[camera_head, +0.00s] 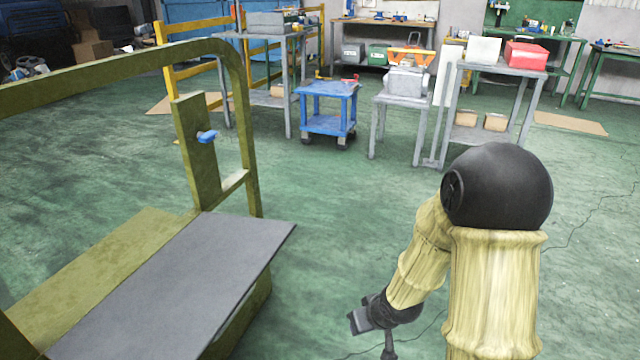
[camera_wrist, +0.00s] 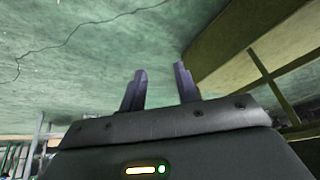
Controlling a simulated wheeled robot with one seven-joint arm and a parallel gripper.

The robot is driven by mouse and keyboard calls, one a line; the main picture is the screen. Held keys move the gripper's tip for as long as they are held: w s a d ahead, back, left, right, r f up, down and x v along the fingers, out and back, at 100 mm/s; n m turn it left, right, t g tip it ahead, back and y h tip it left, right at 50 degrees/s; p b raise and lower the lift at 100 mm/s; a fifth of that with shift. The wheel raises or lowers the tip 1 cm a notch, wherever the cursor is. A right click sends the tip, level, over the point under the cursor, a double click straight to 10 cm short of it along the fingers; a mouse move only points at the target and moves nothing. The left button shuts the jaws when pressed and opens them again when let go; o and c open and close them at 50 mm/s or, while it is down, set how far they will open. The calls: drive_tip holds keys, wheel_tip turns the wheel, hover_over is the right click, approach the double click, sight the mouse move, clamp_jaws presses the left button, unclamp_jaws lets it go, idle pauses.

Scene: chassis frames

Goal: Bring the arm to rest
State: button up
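My arm, with pale yellow sleeves and a black elbow joint, stands at the lower right of the head view. My gripper hangs low at its end, left of the elbow, over the green floor. In the wrist view my gripper (camera_wrist: 160,88) shows two dark fingers standing apart with a clear gap and nothing between them. The gripper is open and empty. The lower end of the arm is cut off by the bottom edge of the head view.
An olive chassis frame (camera_head: 250,150) with a grey panel (camera_head: 180,285) and a blue knob (camera_head: 207,136) stands to the left. A blue cart (camera_head: 328,125) and grey tables (camera_head: 490,70) stand farther back. Green floor (camera_head: 340,220) between is clear.

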drive_tip(key=s+d+r+m+g+h, duration=0.2)
drive_tip(key=s+d+r+m, duration=0.25)
drive_tip(key=s+r, duration=0.65)
drive_tip(key=w+p+v, duration=0.2)
drive_tip(key=p+v, duration=1)
drive_tip(key=w+r+p+v, duration=0.1)
drive_tip(key=w+p+v, duration=0.2)
drive_tip(key=p+v, duration=0.9)
drive_tip(key=w+p+v, duration=0.2)
drive_tip(key=p+v, duration=1.1)
drive_tip(key=p, duration=0.1)
drive_tip(key=shift+w+r+n, duration=0.3)
drive_tip(key=shift+w+n, duration=0.05)
drive_tip(key=shift+w, duration=0.25)
